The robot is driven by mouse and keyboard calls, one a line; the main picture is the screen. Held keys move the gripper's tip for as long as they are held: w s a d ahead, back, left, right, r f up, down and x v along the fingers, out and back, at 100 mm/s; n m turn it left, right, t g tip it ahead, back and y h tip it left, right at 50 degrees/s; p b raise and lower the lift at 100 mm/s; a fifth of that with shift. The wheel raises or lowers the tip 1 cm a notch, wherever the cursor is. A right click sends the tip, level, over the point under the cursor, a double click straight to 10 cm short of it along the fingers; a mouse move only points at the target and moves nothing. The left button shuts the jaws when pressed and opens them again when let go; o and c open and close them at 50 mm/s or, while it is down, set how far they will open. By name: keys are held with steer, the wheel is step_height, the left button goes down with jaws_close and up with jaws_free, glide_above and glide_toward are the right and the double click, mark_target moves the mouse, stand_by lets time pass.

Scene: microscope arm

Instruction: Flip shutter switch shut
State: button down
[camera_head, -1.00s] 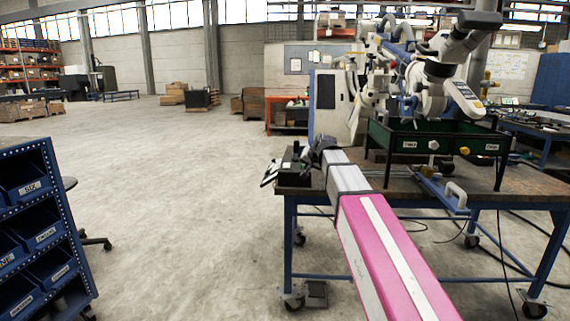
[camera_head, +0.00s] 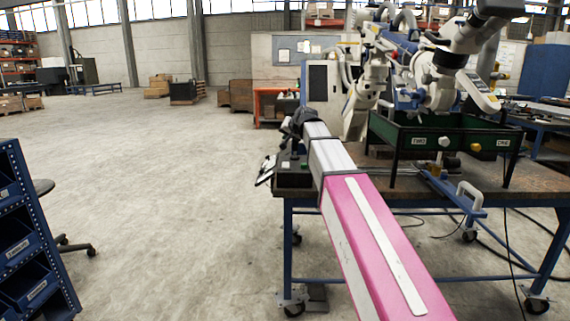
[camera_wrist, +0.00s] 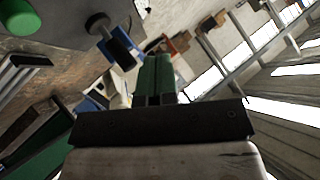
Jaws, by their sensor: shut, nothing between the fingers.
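A dark control box (camera_head: 292,174) stands at the left end of the workbench in the head view. I cannot make out the shutter switch on it. My gripper (camera_head: 300,120) is the dark end of the pink and grey arm, above and just behind the box. In the wrist view, my gripper (camera_wrist: 159,72) shows as two green fingers pressed together and empty, beyond a black bar. A black knobbed part (camera_wrist: 112,38) and a green round part (camera_wrist: 22,14) are up and left of the fingertips; I cannot tell whether either is the switch.
The workbench (camera_head: 420,188) carries a green-framed stand (camera_head: 462,141) and a white microscope arm (camera_head: 440,75) to the right. A blue bin rack (camera_head: 30,240) stands at the left.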

mark_target(287, 163)
steer(key=shift+w+f, duration=0.25)
steer(key=shift+f, duration=1.2)
steer(key=shift+w+f, duration=0.3)
steer(key=shift+f, duration=1.15)
steer(key=shift+w+f, duration=0.25)
steer(key=shift+f, duration=1.2)
steer(key=shift+w+f, duration=0.1)
steer(key=shift+f, duration=0.25)
steer(key=shift+f, duration=0.4)
steer(key=shift+r, duration=0.2)
steer(key=shift+r, duration=0.6)
steer(key=shift+r, duration=0.1)
steer(key=shift+s+r, duration=0.2)
steer(key=shift+r, duration=0.6)
steer(key=shift+s+r, duration=0.2)
steer(key=shift+r, duration=0.6)
steer(key=shift+s+r, duration=0.2)
steer(key=shift+r, duration=0.6)
